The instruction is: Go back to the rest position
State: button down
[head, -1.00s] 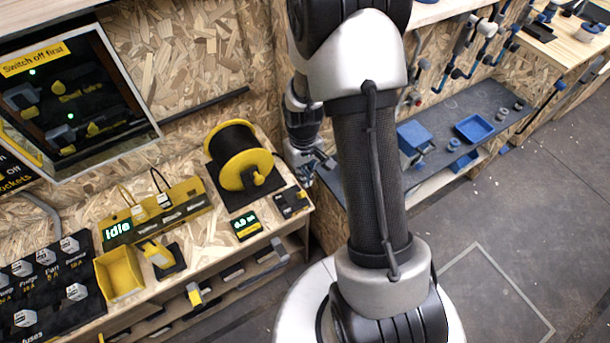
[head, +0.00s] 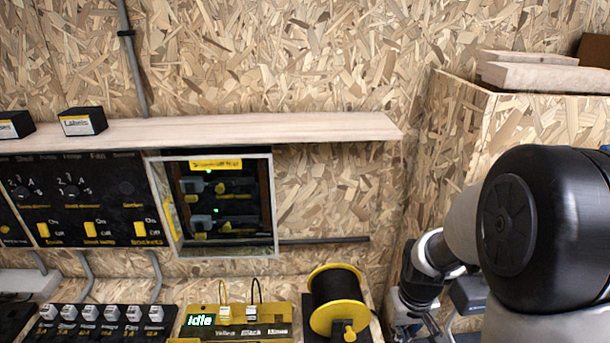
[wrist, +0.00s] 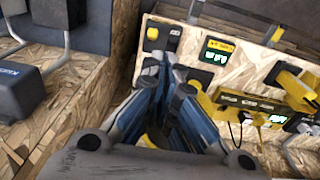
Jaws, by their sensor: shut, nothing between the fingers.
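My gripper (wrist: 166,72) is shut and empty in the wrist view. Its blue-grey fingers point at the workbench with a small display (wrist: 216,52). In the head view my gripper (head: 408,328) is at the bottom, right of the yellow-and-black cable spool (head: 345,302), and partly cut off by the frame edge. My arm folds in from the right edge. No object hangs from the fingers.
A yellow tester (head: 240,322) reading "Idle" stands left of the spool. An open electrical cabinet (head: 218,205) hangs under a wooden shelf (head: 250,130). A chipboard box wall (head: 455,140) rises behind my arm. A blue-grey block (wrist: 18,92) is left of my gripper.

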jog(key=s+a+r+t, duration=0.1)
jog(key=s+a+r, duration=0.15)
jog(key=r, duration=0.45)
jog(key=s+a+r+t, duration=0.1)
jog(key=s+a+r, duration=0.1)
jog(key=s+r, duration=0.3)
jog(key=s+a+r+t, duration=0.1)
jog(key=s+a+r, duration=0.2)
jog(key=s+r, duration=0.4)
jog(key=s, duration=0.2)
jog(key=shift+s+r+t, duration=0.25)
jog(key=shift+s+t, duration=0.15)
